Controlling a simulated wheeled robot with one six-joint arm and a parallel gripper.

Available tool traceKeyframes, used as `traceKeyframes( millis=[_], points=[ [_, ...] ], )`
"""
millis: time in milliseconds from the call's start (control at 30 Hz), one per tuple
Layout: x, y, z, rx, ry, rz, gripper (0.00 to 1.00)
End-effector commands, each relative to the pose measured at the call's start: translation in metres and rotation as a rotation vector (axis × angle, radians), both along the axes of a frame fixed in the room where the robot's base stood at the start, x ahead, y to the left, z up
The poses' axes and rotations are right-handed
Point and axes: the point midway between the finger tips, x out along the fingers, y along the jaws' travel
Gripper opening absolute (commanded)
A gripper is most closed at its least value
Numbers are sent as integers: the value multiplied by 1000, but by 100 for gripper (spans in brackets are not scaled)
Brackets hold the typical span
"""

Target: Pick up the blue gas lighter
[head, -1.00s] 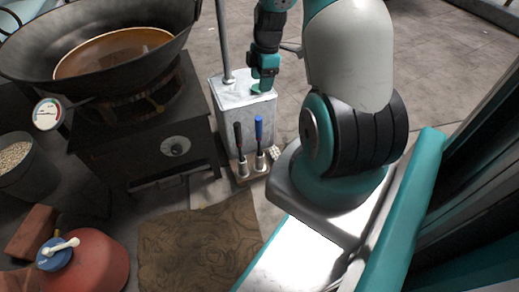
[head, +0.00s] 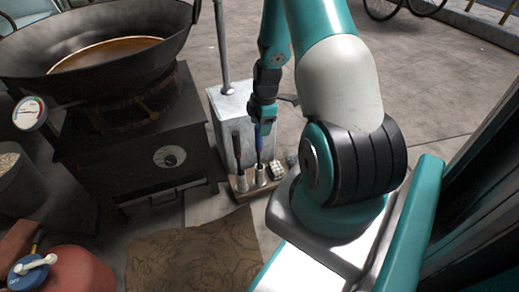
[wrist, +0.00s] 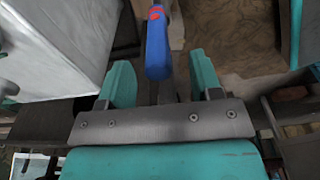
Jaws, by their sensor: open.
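The blue gas lighter (head: 259,142) stands upright in a metal cup on a small wooden stand (head: 243,196), beside a dark-handled tool (head: 237,148). My gripper (head: 263,122) is just above it and overlaps its top in the head view. In the wrist view, the lighter's blue handle (wrist: 157,50), with a red mark, lies between the lines of the two teal fingers and a little beyond their tips. My gripper (wrist: 162,76) is open, with clear space on both sides of the handle, and does not hold it. The handle's top is partly hidden in the head view.
A pale metal box (head: 229,108) with a pole stands right behind the stand. A dark stove (head: 140,165) with a large pan (head: 100,50) is at left. A small pale object (head: 278,170) sits right of the cups. A brown mat (head: 190,255) lies in front.

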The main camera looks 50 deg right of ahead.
Motion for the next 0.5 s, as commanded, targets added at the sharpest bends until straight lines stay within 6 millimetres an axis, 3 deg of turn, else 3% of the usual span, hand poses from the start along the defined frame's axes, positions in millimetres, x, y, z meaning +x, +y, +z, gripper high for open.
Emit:
traceKeyframes(
  millis=[33, 200, 500],
  points=[
    [2, 2, -13, 0, 1, 2, 59],
    [6, 5, -39, 2, 3, -1, 59],
    [7, 5, -42, 1, 1, -1, 57]
  ],
)
